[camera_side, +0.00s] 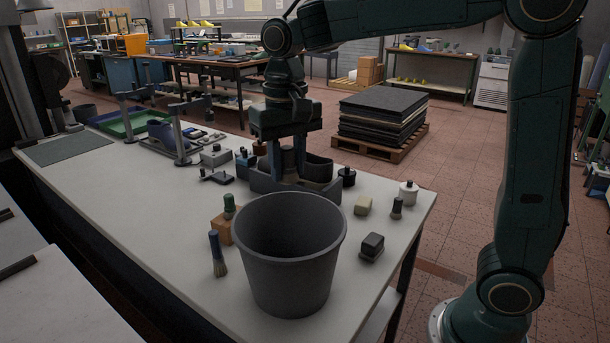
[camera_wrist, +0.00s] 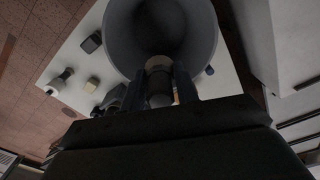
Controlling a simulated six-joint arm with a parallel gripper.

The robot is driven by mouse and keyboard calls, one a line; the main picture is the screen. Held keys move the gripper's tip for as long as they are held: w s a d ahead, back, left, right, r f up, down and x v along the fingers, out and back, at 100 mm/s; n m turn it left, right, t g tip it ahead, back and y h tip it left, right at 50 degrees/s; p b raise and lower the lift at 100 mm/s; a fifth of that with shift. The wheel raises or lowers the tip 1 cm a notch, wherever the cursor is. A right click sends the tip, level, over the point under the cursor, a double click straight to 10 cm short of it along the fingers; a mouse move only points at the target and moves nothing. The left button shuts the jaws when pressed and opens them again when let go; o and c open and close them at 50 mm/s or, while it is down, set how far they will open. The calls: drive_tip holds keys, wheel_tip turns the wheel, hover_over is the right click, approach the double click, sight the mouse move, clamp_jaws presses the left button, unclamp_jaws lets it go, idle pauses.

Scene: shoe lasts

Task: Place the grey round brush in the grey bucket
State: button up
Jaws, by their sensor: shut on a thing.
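The grey bucket (camera_side: 290,265) stands upright near the front of the white table, its mouth open and seemingly empty. It fills the top of the wrist view (camera_wrist: 205,30). My gripper (camera_side: 286,168) points down just behind the bucket, over a grey caddy. In the wrist view my gripper (camera_wrist: 160,92) is shut on a grey cylindrical thing with a paler end, which looks like the grey round brush (camera_wrist: 159,84). The brush is hardly visible in the side view, between the fingers. I cannot tell whether it touches the caddy.
The grey caddy (camera_side: 262,184) stands behind the bucket. A blue-handled brush (camera_side: 217,255) and a wooden block (camera_side: 222,230) are left of the bucket. A dark block (camera_side: 372,246), a yellowish block (camera_side: 362,206), a small dark brush (camera_side: 396,209) and a white jar (camera_side: 408,194) stand right.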

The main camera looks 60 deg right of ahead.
sight(288, 182)
drive_tip(key=shift+f, duration=0.2)
wheel_tip(288, 182, down, 11)
drive_tip(key=shift+r, duration=0.2)
idle(0.9)
drive_tip(key=o, duration=1.1)
drive_tip(key=shift+c, duration=0.2)
drive_tip(key=shift+r, duration=0.1)
drive_tip(key=shift+r, duration=3.45)
